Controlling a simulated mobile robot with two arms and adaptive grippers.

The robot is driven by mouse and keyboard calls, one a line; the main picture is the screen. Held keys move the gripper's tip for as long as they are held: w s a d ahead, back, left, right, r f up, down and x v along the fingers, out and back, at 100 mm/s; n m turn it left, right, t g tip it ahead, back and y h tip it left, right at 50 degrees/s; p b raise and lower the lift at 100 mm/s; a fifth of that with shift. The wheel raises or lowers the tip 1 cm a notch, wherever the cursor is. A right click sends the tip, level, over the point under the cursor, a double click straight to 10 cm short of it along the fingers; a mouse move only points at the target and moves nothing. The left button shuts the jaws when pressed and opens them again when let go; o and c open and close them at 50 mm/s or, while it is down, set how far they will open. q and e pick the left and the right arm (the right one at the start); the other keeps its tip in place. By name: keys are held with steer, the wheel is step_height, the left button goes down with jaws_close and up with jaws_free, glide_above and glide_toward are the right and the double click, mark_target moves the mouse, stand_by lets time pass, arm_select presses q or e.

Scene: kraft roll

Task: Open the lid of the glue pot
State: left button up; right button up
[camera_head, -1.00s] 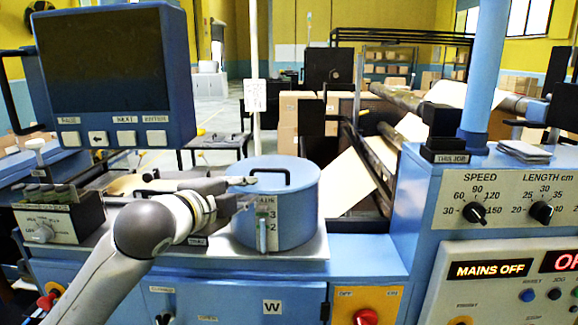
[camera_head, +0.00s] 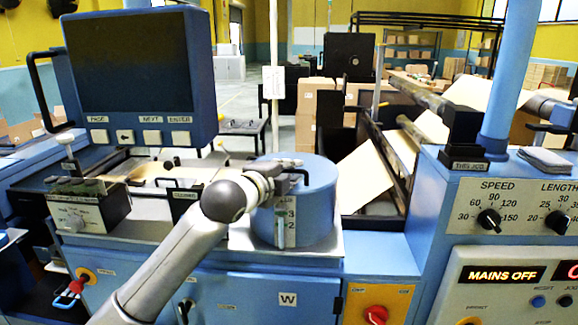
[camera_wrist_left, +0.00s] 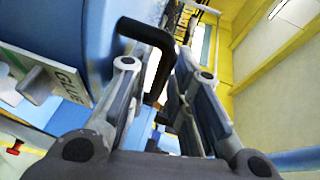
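The glue pot (camera_head: 310,205) is a blue cylinder with a level gauge on its front. Its flat lid (camera_head: 318,168) looks closed, with a black bar handle (camera_head: 298,176) on top. My left gripper (camera_head: 284,166) is at the lid's left side, by the handle. In the left wrist view the black handle (camera_wrist_left: 150,32) reaches between the two parted fingers of my left gripper (camera_wrist_left: 160,68). I cannot tell whether either finger touches it. The pot's blue side and part of its GLUE label (camera_wrist_left: 66,82) show at the left there. My right gripper is not in view.
A screen panel (camera_head: 140,75) with buttons stands at the upper left. A control panel (camera_head: 510,215) with dials is at the right. A blue cabinet (camera_head: 245,290) is below the pot. Rollers and brown paper (camera_head: 366,175) lie behind to the right.

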arm_select(q)
steer(key=shift+w+d+f, duration=0.1)
steer(key=shift+w, duration=0.1)
jaws_close()
stand_by(0.3)
